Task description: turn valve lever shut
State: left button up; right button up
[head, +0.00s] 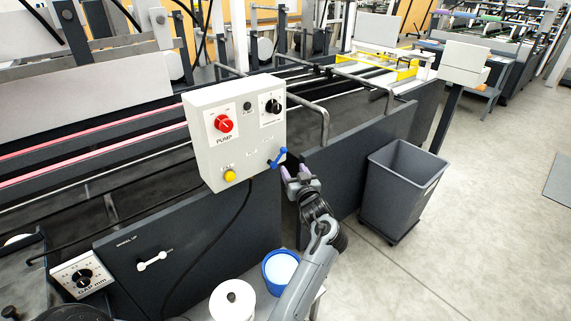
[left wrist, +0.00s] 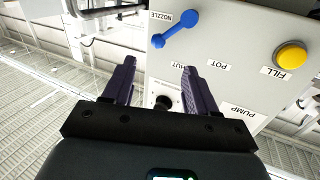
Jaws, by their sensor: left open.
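The blue valve lever (head: 278,157) sits at the lower right of the light grey control box (head: 205,115), slanted up to the right. In the left wrist view the lever (left wrist: 174,30) shows upside down, slanted, beside the labels NOZZLE, POT and a partly hidden one ending in "UT". My left gripper (head: 301,181) is open and empty, just below and to the right of the lever in the head view. In the left wrist view its two dark fingers (left wrist: 159,67) are apart, with the lever beyond their tips, not between them. My right gripper is not in view.
The box also carries a red PUMP knob (head: 223,124), a black dial (head: 272,106) and a yellow button (head: 230,176). A grey bin (head: 402,185) stands to the right. A blue bucket (head: 281,270) and white tub (head: 232,301) are below.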

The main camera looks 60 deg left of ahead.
aim_at(284, 152)
pick_arm(q)
jog(key=b+x, duration=0.2)
jog(key=x, duration=0.8)
jog(key=shift+a, duration=0.4)
grip_shut()
